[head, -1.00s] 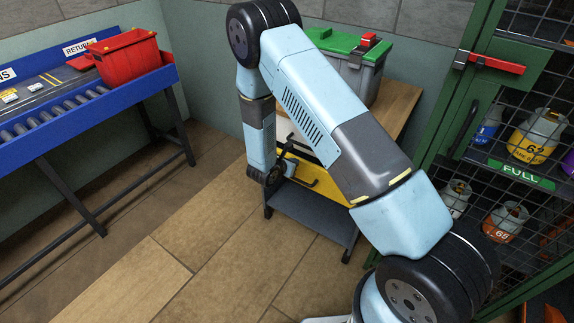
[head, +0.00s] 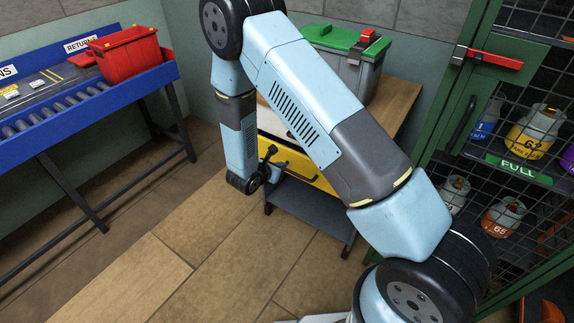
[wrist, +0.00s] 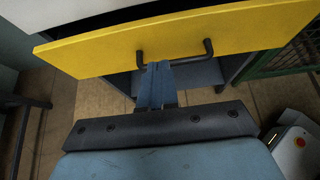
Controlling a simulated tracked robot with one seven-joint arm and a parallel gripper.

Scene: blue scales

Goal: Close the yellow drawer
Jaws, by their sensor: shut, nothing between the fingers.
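The yellow drawer (head: 296,163) is in the cabinet under the wooden top, partly hidden by my arm in the head view. Its yellow front (wrist: 230,38) crosses the top of the wrist view, with a black bar handle (wrist: 208,48). A dark gap shows above the front's top edge, so the drawer stands out from the cabinet. My gripper (wrist: 158,66) is shut and empty, its tips pointing at the front near the handle's left part. I cannot tell whether they touch. In the head view my gripper (head: 275,162) is at the drawer's left side.
A grey bin with a green lid (head: 340,42) stands on the wooden top (head: 400,98). A dark lower shelf (head: 310,207) is below the drawer. A green mesh cage with gas bottles (head: 535,130) is at right. A blue roller table (head: 75,140) is at left. Floor between is clear.

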